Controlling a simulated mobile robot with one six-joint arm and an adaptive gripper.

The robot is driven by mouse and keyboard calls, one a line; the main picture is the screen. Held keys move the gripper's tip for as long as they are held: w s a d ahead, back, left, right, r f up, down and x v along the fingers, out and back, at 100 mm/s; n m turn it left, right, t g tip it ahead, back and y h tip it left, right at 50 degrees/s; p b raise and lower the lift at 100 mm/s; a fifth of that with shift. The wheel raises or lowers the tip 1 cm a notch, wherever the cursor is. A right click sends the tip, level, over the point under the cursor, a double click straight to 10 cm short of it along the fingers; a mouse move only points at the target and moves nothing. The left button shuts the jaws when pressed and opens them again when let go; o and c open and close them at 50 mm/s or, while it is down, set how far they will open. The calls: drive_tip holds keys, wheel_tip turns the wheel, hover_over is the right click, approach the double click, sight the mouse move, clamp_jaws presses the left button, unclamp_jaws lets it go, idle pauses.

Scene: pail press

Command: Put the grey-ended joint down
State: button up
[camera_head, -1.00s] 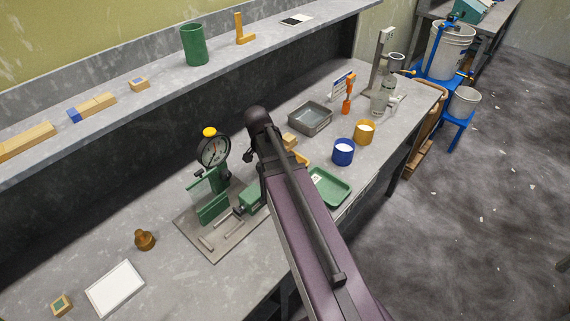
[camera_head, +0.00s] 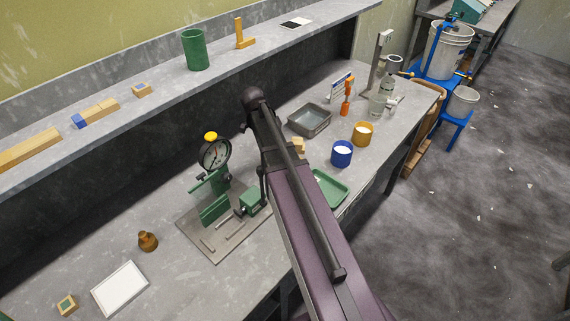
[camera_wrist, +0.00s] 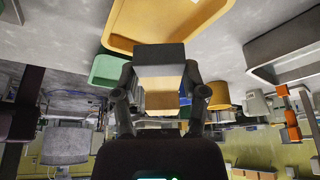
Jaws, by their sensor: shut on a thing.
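The grey-ended joint (camera_wrist: 160,78) is a pale wooden block with a dark grey end. It sits between the two fingers of my gripper (camera_wrist: 160,92), which is shut on it. In the wrist view it overlaps a yellow tray (camera_wrist: 150,18), with a green tray (camera_wrist: 105,68) beside that. I cannot tell the gap between joint and tray. In the head view my arm hides most of the gripper; a small pale wooden piece (camera_head: 299,145), probably the joint, shows just right of the arm. The green tray (camera_head: 333,190) shows partly there; the yellow tray is hidden.
A green press with a dial gauge (camera_head: 215,153) stands left of my arm. A grey metal tray (camera_head: 310,119), a blue cup (camera_head: 342,153) and a yellow cup (camera_head: 362,133) stand to the right. A white-topped plate (camera_head: 120,288) and brass piece (camera_head: 148,240) lie front left, with bare bench around.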

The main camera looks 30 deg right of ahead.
drive_tip(key=m, duration=0.1)
drive_tip(key=r+m, duration=0.1)
drive_tip(key=w+m+g+y+p, duration=0.1)
drive_tip(key=m, duration=0.1)
drive_tip(key=shift+d+r, duration=0.2)
drive_tip(key=shift+d, duration=0.1)
drive_tip(key=shift+d+r+m+g+y, duration=0.15)
drive_tip(key=shift+m+g+y, duration=0.3)
drive_tip(key=shift+m, duration=0.95)
wheel_tip(320, 180, down, 6)
drive_tip(key=b, duration=0.6)
drive_tip(key=shift+f+b, duration=1.8)
drive_tip(key=shift+f, duration=0.15)
drive_tip(key=shift+f, duration=0.2)
drive_tip(key=o, duration=1.1)
drive_tip(key=shift+r, duration=0.1)
